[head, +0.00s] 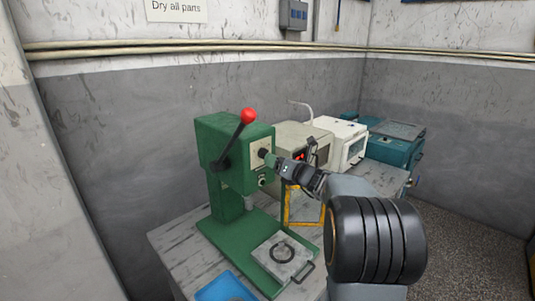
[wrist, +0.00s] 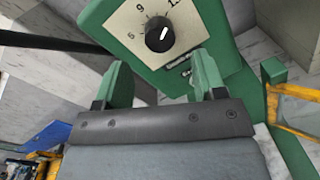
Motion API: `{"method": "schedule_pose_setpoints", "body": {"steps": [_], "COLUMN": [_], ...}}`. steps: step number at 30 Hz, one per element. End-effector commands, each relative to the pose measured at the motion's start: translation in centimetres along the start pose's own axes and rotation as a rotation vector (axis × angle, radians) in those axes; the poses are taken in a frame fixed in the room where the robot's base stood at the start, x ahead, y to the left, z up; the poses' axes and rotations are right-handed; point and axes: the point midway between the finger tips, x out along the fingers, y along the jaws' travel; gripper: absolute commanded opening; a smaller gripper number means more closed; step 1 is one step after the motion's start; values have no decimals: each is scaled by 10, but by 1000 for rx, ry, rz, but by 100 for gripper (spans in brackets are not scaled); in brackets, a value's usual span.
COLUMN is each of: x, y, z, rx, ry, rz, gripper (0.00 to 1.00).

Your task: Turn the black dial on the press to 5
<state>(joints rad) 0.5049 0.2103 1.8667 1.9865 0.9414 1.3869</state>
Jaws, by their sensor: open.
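The green press (head: 236,185) stands on the table in the head view. Its pale dial plate (wrist: 185,15) is at the top of the wrist view. The black dial (wrist: 159,38) is on this plate, with a white pointer line slanting toward the upper right. The printed 5 is left of the dial, the 9 above it, and a partly cut-off number starting with 1 at upper right. My gripper (wrist: 163,62) is open, its two green fingers apart below and either side of the dial, with nothing between them. In the head view my gripper (head: 270,160) is close to the plate.
A lever with a red knob (head: 248,115) rises from the press's side. A grey plate with a ring (head: 283,248) lies on the press base. A yellow frame (head: 303,205), a beige machine (head: 290,138), a white machine (head: 345,140) and a blue tray (head: 222,287) are nearby.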

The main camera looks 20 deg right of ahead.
Motion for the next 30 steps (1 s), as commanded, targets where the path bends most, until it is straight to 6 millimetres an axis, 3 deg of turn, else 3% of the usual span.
{"method": "schedule_pose_setpoints", "body": {"steps": [3, 9, 23, 30], "x": [20, 42, 51, 51], "y": [1, 1, 0, 0], "z": [1, 1, 0, 0], "rx": [0, -1, -2, -2], "ry": [2, 1, 0, 0], "rz": [2, 1, 0, 0], "gripper": [64, 64, 64, 44]}}
